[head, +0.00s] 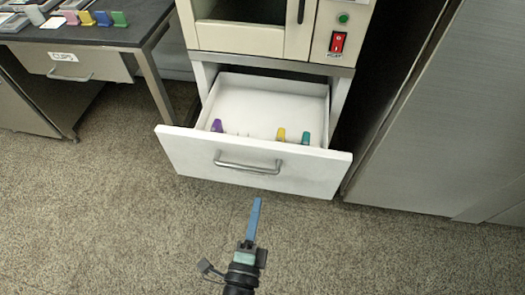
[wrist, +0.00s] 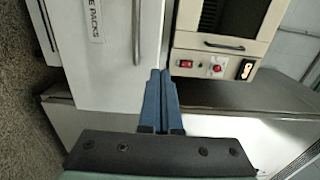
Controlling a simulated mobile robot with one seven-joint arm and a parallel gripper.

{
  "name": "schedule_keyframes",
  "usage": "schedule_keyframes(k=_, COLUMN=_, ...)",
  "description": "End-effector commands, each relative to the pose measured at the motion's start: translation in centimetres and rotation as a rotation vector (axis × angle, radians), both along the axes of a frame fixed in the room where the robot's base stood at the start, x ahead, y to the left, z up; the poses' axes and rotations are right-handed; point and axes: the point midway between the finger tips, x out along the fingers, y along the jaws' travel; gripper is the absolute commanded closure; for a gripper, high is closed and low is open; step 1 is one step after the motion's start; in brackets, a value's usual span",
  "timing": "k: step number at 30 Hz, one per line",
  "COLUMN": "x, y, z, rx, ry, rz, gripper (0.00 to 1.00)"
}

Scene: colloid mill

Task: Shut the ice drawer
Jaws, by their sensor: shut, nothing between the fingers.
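The ice drawer (head: 325,170) is white and stands pulled out below a cream machine, its inside showing. Its bar handle (head: 247,163) runs across the front panel. In the wrist view the drawer front (wrist: 68,70) appears turned on its side, with the handle (wrist: 137,30) and a partly cut-off label reading "E PACKS". My gripper (head: 257,200) has blue fingers, shut and empty, in front of the drawer near its handle in the head view. The fingers (wrist: 160,75) also show in the wrist view, near the drawer's right end. No contact is clearly visible.
Purple, yellow and teal items (head: 281,134) lie in the drawer. The cream machine (head: 255,38) has a red switch. A grey metal cabinet (head: 430,120) stands close on the right. Carpet in front is clear.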

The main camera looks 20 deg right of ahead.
Motion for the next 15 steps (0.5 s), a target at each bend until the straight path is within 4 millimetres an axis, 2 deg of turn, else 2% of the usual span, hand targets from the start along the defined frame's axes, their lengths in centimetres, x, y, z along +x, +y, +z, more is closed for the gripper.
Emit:
schedule_keyframes(k=5, x=1.3, y=-1.1, z=-0.2, rx=0.001, ry=-0.002, rz=-0.006, gripper=1.00)
schedule_keyframes(k=15, x=7.3, y=-5.0, z=-0.2, rx=0.001, ry=-0.004, rz=-0.005, gripper=1.00)
